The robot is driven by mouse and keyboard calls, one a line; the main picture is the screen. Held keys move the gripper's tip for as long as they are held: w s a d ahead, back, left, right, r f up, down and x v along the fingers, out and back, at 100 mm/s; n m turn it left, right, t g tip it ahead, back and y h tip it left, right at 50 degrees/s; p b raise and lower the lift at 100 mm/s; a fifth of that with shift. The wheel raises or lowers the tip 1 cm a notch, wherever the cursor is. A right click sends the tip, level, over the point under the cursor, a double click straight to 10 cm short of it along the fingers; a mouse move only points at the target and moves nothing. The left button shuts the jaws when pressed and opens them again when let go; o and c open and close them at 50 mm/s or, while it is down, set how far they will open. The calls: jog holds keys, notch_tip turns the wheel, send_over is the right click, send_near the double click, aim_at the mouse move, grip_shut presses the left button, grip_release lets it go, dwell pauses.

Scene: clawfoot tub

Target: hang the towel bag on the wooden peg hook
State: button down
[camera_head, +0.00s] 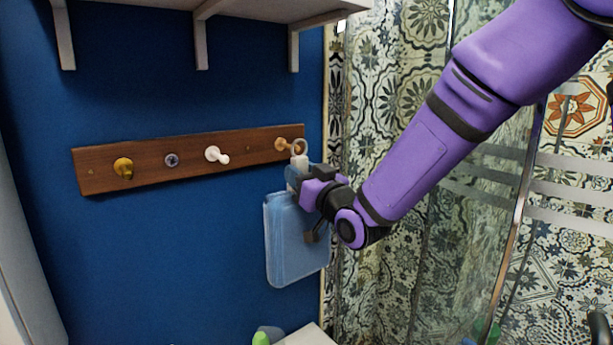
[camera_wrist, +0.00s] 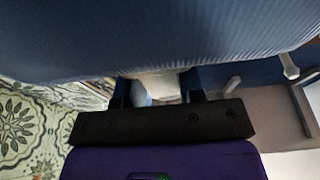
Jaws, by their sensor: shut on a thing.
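The towel bag (camera_head: 296,245) is a blue, flat pouch hanging below my gripper, with a pale hanging loop (camera_head: 301,142) at its top. The wooden peg hook (camera_head: 283,144) is the light-wood one at the right end of the brown rail. The loop overlaps the peg's tip in the head view; I cannot tell whether it is around the peg or in front of it. My gripper (camera_head: 302,178) is shut on the bag's top, just below the loop. In the wrist view the bag (camera_wrist: 150,35) fills the upper part, and my gripper's fingers (camera_wrist: 158,90) close on a pale piece.
The brown rail (camera_head: 190,169) on the blue wall also carries a white peg (camera_head: 214,155), a grey hook (camera_head: 171,160) and a brass knob (camera_head: 123,168). A grey shelf (camera_head: 255,12) with brackets is above. A glass screen and patterned tiles (camera_head: 400,110) stand to the right.

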jog(key=w+a, duration=0.2)
jog(key=w, duration=0.1)
jog(key=shift+w+a+f, duration=0.15)
jog(key=shift+w+f, duration=0.05)
jog(key=shift+f, duration=0.2)
dwell(0.4)
dwell(0.3)
jog(key=c, duration=0.7)
grip_release()
jog(key=shift+o, duration=0.2)
jog(key=shift+v, duration=2.25)
jog(key=shift+f, duration=0.1)
